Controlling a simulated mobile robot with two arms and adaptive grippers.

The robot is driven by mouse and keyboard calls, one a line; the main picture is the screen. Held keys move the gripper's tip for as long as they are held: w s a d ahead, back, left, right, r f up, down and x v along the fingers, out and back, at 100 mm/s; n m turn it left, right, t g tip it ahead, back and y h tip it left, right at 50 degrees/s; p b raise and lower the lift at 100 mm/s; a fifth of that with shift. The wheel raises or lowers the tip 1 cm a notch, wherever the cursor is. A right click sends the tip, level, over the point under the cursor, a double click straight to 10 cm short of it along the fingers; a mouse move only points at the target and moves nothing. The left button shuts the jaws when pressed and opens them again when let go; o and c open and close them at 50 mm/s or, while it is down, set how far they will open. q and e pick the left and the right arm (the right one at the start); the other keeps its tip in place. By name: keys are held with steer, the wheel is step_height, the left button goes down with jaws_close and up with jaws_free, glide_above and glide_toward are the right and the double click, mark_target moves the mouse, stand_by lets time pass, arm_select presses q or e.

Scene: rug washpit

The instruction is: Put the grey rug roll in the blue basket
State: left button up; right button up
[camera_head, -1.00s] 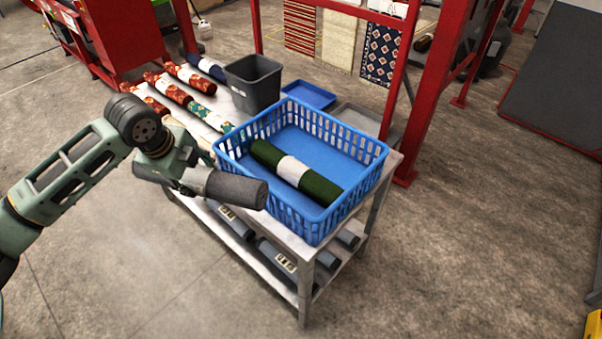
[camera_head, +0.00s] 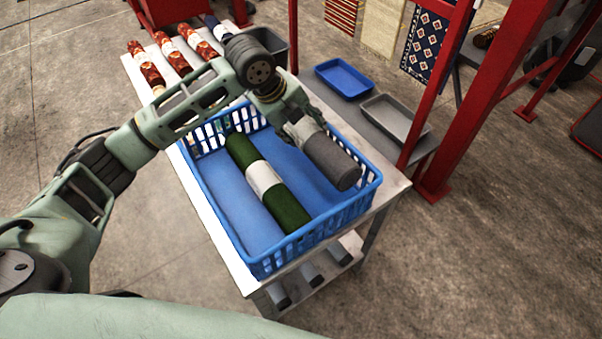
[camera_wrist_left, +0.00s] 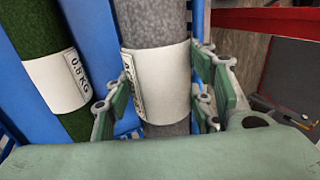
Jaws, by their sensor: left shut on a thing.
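The grey rug roll (camera_head: 333,162) with a white label band is held by my left gripper (camera_head: 300,128), over the right part of the blue basket (camera_head: 192,168). In the left wrist view the roll (camera_wrist_left: 155,25) lies between the two fingers of my left gripper (camera_wrist_left: 158,100). I cannot tell whether the roll touches the basket floor. A green rug roll (camera_head: 240,150) with a white band lies inside the basket, left of the grey one. It also shows in the left wrist view (camera_wrist_left: 35,28). My right gripper is out of view.
The basket stands on a metal table (camera_head: 215,225) with dark rolls on its lower shelf. Behind it are a blue tray (camera_head: 344,80), a grey tray (camera_head: 396,117), a grey bin (camera_head: 274,47) and red patterned rolls (camera_head: 146,65). A red post (camera_head: 470,110) stands at right.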

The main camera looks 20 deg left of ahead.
arm_select(q)
steer(key=shift+w+f, duration=0.1)
steer(key=shift+f, duration=0.35)
step_height(320, 180, down, 5)
steer(key=shift+r, duration=0.1)
step_height(320, 180, down, 4)
steer(key=shift+r, duration=0.2)
steer(key=shift+f, duration=0.45)
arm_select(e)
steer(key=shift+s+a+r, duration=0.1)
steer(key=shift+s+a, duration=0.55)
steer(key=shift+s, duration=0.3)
arm_select(q)
steer(key=shift+f, duration=0.1)
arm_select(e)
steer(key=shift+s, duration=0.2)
arm_select(q)
steer(key=o, duration=1.5)
steer(key=shift+o, duration=0.9)
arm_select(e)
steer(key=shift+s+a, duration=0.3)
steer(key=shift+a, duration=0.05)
